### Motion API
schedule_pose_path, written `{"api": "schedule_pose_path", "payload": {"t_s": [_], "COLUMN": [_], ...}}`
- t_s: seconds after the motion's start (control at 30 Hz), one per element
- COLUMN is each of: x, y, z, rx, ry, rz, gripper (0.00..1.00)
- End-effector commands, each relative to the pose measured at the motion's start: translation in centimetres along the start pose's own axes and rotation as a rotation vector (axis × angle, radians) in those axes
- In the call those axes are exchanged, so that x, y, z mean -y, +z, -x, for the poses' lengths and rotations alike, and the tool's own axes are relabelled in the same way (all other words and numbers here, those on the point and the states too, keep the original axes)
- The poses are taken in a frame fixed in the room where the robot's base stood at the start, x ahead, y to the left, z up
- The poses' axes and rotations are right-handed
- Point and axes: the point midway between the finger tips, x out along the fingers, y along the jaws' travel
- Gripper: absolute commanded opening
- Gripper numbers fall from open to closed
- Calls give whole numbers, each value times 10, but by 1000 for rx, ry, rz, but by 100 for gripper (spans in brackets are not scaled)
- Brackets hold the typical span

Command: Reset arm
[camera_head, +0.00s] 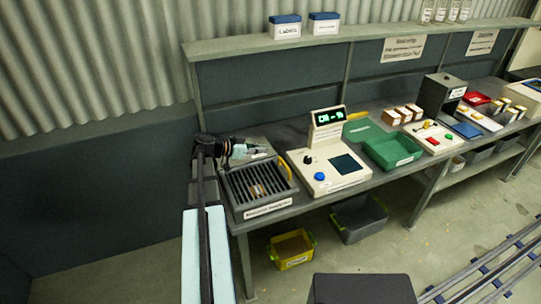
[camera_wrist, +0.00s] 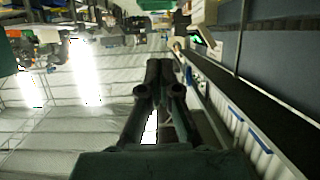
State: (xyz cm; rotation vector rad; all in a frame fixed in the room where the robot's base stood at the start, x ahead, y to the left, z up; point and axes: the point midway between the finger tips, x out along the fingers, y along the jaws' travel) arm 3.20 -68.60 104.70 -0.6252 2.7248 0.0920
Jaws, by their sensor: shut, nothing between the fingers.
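My gripper (camera_wrist: 166,68) points away from the wrist camera, its dark fingers close together and holding nothing. No object touches the fingertips in the wrist view. In the head view my arm stands at the left end of the workbench (camera_head: 375,183), with its dark upper end beside a grey slatted tray (camera_head: 238,187). The fingers are too small and dark there to tell apart.
A cream machine with a lit display (camera_head: 328,118) stands right of the slatted tray, then a green tray (camera_head: 392,150). A shelf (camera_head: 235,45) with two blue-lidded boxes runs above. A yellow bin (camera_head: 292,250) and a dark bin (camera_head: 360,220) sit below.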

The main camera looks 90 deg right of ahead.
Motion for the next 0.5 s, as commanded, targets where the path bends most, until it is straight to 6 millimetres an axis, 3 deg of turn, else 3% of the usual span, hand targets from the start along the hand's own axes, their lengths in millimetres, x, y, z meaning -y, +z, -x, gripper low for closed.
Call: {"api": "schedule_pose_path", "payload": {"t_s": [0.33,0.5], "x": [1,35], "y": [-4,-14], "z": [15,18], "rx": [0,-33], "ry": [-4,-167], "rz": [-31,-169], "gripper": [0,0]}}
